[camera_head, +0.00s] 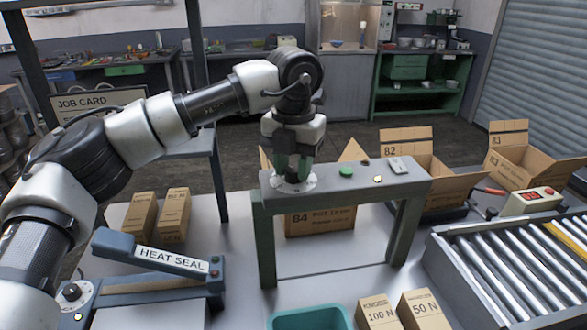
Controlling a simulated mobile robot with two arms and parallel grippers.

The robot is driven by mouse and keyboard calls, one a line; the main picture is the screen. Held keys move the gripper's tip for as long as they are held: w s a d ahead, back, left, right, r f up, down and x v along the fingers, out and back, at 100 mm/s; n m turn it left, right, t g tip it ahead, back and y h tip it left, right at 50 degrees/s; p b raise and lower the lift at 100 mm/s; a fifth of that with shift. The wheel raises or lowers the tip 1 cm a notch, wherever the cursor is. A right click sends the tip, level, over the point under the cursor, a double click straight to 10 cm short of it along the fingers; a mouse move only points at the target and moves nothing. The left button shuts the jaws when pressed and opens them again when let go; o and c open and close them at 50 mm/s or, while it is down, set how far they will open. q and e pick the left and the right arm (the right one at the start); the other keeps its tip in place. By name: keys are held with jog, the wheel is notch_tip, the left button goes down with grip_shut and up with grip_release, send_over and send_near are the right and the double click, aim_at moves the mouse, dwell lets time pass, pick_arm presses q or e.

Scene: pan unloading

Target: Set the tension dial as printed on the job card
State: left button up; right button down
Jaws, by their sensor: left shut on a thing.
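My left gripper (293,168) points down at the left end of the grey arch's top beam. It is shut on the dial there, whose white round plate (296,184) shows around the fingertips. The knob and its pointer are hidden by the fingers, so I cannot read the setting. The job card (88,102) stands at the back left. Its heading reads "JOB CARD", but my left arm covers the lines below. My right gripper is not in view.
The grey arch (408,190) carries a green button (346,171) and stands over a box (320,222). A heat sealer (160,262) is at left, a roller conveyor (505,265) at right. Open cartons (535,166) stand behind. A teal bin (310,318) is in front.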

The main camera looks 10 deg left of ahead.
aim_at(293, 169)
pick_arm(q)
jog(key=m, duration=0.5)
jog(key=shift+r+m, duration=0.15)
jog(key=shift+m, duration=0.25)
dwell(0.4)
jog(key=o, duration=0.9)
jog(key=shift+b, duration=0.3)
notch_tip(293, 169, up, 11)
jog(key=shift+f+b, duration=0.15)
jog(key=shift+b, duration=0.2)
jog(key=shift+f, duration=0.1)
